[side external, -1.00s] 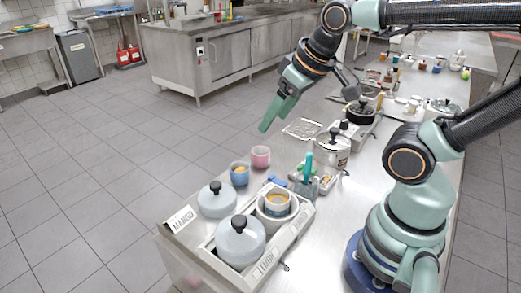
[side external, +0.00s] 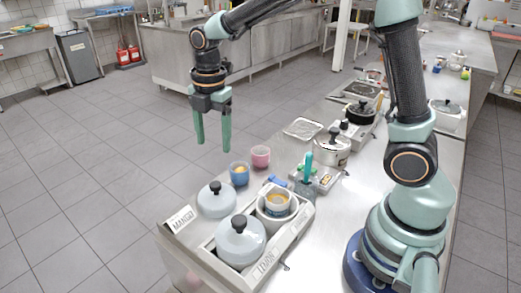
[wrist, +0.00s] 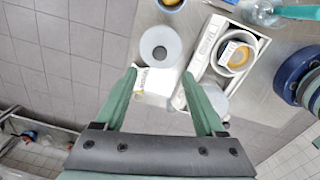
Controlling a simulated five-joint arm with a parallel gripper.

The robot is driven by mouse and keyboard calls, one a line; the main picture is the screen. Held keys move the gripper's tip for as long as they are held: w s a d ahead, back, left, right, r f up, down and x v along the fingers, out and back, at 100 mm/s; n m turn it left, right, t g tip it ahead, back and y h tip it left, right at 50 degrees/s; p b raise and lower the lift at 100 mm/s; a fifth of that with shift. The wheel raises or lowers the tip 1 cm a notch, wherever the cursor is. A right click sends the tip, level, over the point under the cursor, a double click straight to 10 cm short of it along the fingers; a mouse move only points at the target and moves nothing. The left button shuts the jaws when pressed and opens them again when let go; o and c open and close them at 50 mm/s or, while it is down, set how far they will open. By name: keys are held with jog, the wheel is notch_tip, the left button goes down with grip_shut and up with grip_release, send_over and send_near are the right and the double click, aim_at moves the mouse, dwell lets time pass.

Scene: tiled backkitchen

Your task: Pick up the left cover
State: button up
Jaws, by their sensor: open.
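The left cover (side external: 214,203) is a pale grey-blue dome with a black knob, sitting on the steel counter behind the MANGO card (side external: 181,220). From above, it shows in the wrist view (wrist: 160,46), just beyond my fingertips. A second, similar cover (side external: 240,243) sits in the white tray (side external: 297,238) by the LEMON label; in the wrist view (wrist: 214,98) my right finger partly hides it. My gripper (side external: 214,143) is open and empty, pointing down, well above the counter. In the wrist view, my fingertips (wrist: 159,73) frame the MANGO card.
The tray also holds a white bowl with a cup (side external: 277,202) in it. A blue cup (side external: 239,174) and a pink cup (side external: 261,157) stand behind the left cover. A steel pot (side external: 332,148) is farther back. The counter edge is close to the left cover.

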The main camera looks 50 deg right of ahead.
jog(key=f+n, duration=0.2)
send_over(215, 184)
jog(key=f, duration=0.6)
jog(key=shift+w+f, duration=0.2)
jog(key=shift+f, duration=0.15)
jog(key=shift+s+f, duration=0.2)
jog(key=shift+f, duration=2.4)
grip_shut()
